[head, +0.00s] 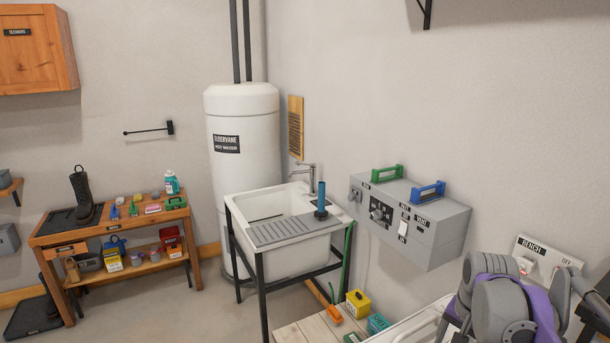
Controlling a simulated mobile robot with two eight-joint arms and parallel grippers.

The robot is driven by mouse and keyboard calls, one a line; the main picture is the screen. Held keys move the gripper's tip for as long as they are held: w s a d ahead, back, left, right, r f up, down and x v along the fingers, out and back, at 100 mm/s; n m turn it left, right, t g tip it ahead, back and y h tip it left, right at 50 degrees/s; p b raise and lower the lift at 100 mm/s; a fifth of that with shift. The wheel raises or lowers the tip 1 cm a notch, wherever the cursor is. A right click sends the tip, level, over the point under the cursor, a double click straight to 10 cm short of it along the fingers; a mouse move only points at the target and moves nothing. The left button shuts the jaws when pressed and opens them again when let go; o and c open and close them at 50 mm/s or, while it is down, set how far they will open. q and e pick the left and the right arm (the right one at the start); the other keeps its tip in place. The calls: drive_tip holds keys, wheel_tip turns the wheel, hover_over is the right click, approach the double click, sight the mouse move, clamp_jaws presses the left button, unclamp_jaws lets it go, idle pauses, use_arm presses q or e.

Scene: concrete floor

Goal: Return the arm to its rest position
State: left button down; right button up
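One of my arms (505,305), with grey rounded links and purple parts, fills the bottom right corner of the head view. It appears to be my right arm, folded close to the camera. Its fingertips cannot be made out. My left arm and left gripper do not show. Behind the arm, a white wall plate (545,257) labelled BENCH carries a switch, partly covered by the arm.
A grey wall box (440,240) with green and blue handles hangs left of the arm. A sink (290,230) on a black frame stands by a white water heater (243,175). A wooden bench (308,332) holds small items. Concrete floor shows around the sink.

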drive_tip(key=s+a+f+n+t, duration=0.1)
drive_tip(key=s+a+f+n, duration=0.3)
drive_tip(key=s, duration=0.5)
drive_tip(key=s+a+f+n+t, duration=0.2)
drive_tip(key=s+a+f+n, duration=0.3)
drive_tip(key=s+a+f, duration=0.4)
drive_tip(key=shift+s+a+n+t+y, duration=0.2)
drive_tip(key=shift+s+n+t+y, duration=0.1)
drive_tip(key=shift+s, duration=0.3)
